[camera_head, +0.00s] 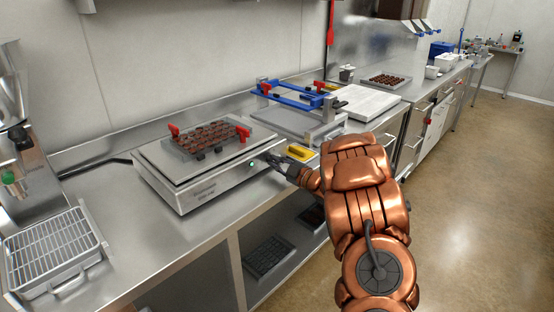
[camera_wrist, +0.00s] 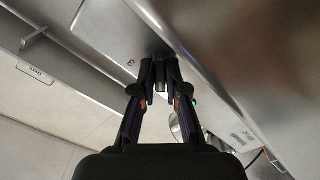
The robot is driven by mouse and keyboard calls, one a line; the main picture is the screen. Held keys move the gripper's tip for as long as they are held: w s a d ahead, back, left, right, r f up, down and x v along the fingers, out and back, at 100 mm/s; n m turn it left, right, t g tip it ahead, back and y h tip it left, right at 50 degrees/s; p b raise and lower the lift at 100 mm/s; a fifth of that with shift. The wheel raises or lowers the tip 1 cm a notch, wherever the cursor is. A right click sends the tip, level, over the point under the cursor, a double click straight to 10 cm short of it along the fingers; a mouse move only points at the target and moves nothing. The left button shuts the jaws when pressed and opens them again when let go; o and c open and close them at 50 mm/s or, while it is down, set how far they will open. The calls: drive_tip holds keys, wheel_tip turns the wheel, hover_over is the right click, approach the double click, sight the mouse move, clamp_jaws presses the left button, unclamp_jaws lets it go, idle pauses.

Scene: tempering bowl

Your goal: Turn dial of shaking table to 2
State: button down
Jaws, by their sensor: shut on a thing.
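The shaking table (camera_head: 205,192) is a low steel box on the counter, with a mold of chocolates (camera_head: 212,137) held on its top plate by red clamps. My gripper (camera_head: 272,160) is at the right end of its front face, just right of a small green light (camera_head: 252,164). In the wrist view my gripper (camera_wrist: 160,75) is shut on the dial (camera_wrist: 160,86), a small dark knob between the fingertips. A printed mark like a 3 (camera_wrist: 131,63) shows on the panel beside it. The dial's pointer is hidden, so its setting cannot be read.
A wire rack tray (camera_head: 50,250) stands at the front left of the counter. A blue frame (camera_head: 290,93) on a steel plate and a yellow object (camera_head: 300,152) are right of the table. Dark molds (camera_head: 268,255) lie on the shelf below.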

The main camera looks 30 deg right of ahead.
drive_tip(key=m+p, duration=0.1)
drive_tip(key=m, duration=0.1)
drive_tip(key=m+p, duration=0.2)
drive_tip(key=shift+w+a+r+m, duration=0.1)
drive_tip(key=shift+r+m, duration=0.2)
drive_tip(key=shift+r, duration=0.05)
drive_tip(key=shift+m+p, duration=1.55)
drive_tip(key=shift+m, duration=0.75)
drive_tip(key=c, duration=1.2)
unclamp_jaws()
drive_tip(key=shift+w+f, duration=0.1)
drive_tip(key=shift+f, duration=0.2)
drive_tip(key=shift+s, duration=0.4)
drive_tip(key=v, duration=1.1)
drive_tip(key=shift+s, duration=0.2)
